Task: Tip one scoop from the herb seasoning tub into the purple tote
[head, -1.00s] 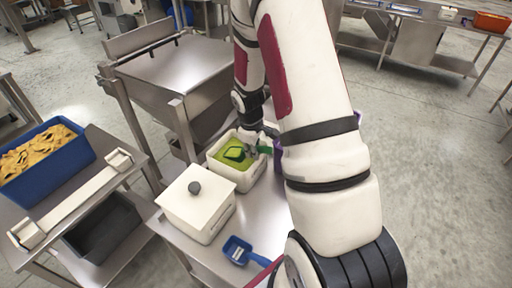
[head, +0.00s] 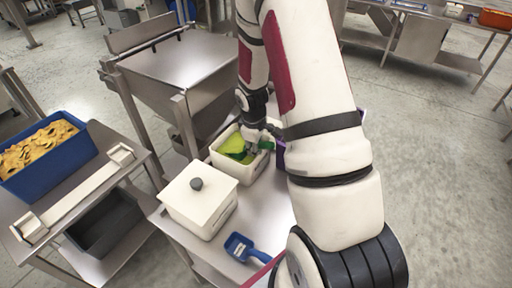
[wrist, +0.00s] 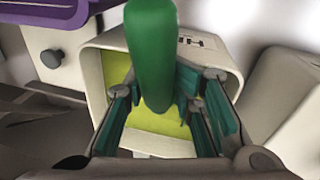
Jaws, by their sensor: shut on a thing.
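The white herb seasoning tub (head: 247,171) stands open on the steel table, with yellow-green seasoning (head: 231,143) inside. It also fills the middle of the wrist view (wrist: 222,66). My gripper (head: 256,146) is over the tub and shut on the handle of a green scoop (head: 266,145). That handle (wrist: 152,60) rises between the fingers in the wrist view. The scoop's bowl is low in the tub at the seasoning; how much it holds is hidden. The purple tote (head: 281,158) is just right of the tub, mostly hidden by my arm; its rim (wrist: 62,12) shows in the wrist view.
A white lidded tub (head: 199,200) with a grey knob stands in front of the seasoning tub. A blue scoop (head: 240,247) lies near the table's front. A blue tote of yellowish pieces (head: 52,165) sits on the left table. A steel hopper (head: 178,70) stands behind.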

